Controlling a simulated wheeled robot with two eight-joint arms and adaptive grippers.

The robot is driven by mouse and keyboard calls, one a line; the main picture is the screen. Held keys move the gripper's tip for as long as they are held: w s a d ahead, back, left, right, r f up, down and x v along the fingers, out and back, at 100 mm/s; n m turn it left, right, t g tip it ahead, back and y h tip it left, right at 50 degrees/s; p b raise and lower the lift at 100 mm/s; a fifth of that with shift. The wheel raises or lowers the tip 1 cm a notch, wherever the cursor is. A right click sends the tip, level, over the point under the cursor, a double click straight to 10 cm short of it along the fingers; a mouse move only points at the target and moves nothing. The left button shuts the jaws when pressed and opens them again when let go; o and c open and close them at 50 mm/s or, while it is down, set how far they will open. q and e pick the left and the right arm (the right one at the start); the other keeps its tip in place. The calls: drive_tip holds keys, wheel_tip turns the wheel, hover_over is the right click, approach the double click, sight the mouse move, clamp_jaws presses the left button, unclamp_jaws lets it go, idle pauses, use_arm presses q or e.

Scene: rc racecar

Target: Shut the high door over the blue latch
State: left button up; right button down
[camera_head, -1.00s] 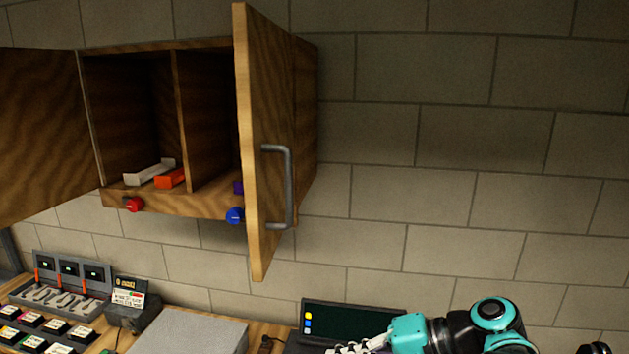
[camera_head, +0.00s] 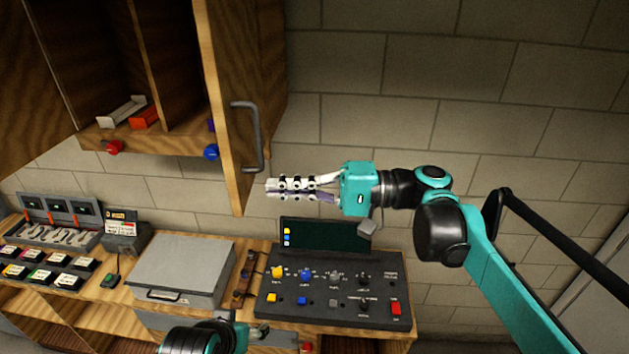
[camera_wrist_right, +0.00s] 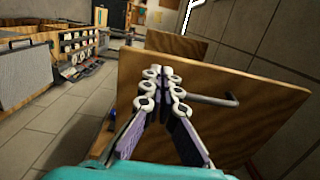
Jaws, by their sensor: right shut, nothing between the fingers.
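The high wooden door (camera_head: 226,100) on the right of the wall cabinet stands open, swung out toward me, with a grey bar handle (camera_head: 258,140) on its outer face. The blue latch (camera_head: 211,152) is a knob on the cabinet's lower front rail, just left of the door. My right gripper (camera_head: 270,188) is shut and empty, just right of the door's lower part and below the handle. In the right wrist view its fingers (camera_wrist_right: 163,75) point at the door panel (camera_wrist_right: 245,115); contact cannot be told.
The left cabinet door (camera_head: 30,95) is also open, with a red knob (camera_head: 114,147) on the rail. Below stand a control panel with a screen (camera_head: 330,290), a grey box (camera_head: 180,270) and button units. The wall to the right is bare.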

sight(239, 187)
drive_tip(key=a, duration=0.3)
drive_tip(key=shift+a+p, duration=0.35)
drive_tip(key=shift+p, duration=0.05)
use_arm(q)
drive_tip(key=shift+r, duration=0.55)
use_arm(e)
drive_tip(key=shift+a, duration=0.3)
drive_tip(key=shift+s+a, duration=0.1)
